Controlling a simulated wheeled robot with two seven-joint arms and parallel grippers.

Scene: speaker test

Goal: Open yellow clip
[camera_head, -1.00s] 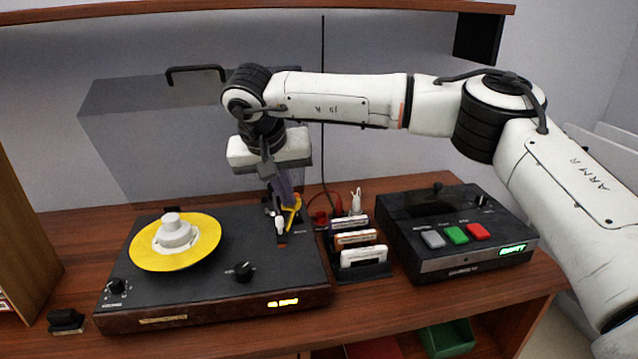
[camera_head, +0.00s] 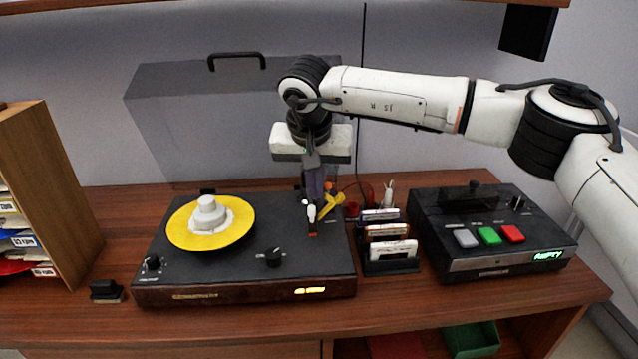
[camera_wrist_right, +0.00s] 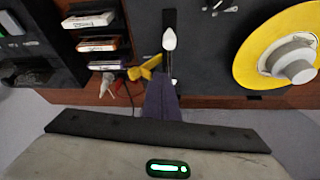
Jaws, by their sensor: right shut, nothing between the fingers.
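The yellow clip (camera_head: 332,204) is at the back right of the turntable deck (camera_head: 290,240), beside the white-tipped tonearm (camera_head: 311,212). It leans out to the right of the tonearm. It also shows in the right wrist view (camera_wrist_right: 150,66), standing off to one side of the tonearm (camera_wrist_right: 169,40). My right gripper (camera_head: 314,192) points down just behind and left of the clip; its purple fingers (camera_wrist_right: 162,96) are together with nothing between them. Whether they touch the clip I cannot tell. My left gripper is not in view.
A yellow record (camera_head: 186,238) lies on the platter. A rack of cartridges (camera_head: 390,265) stands right of the deck, then a black device (camera_head: 490,260) with coloured buttons. A grey lid (camera_head: 230,105) rises behind.

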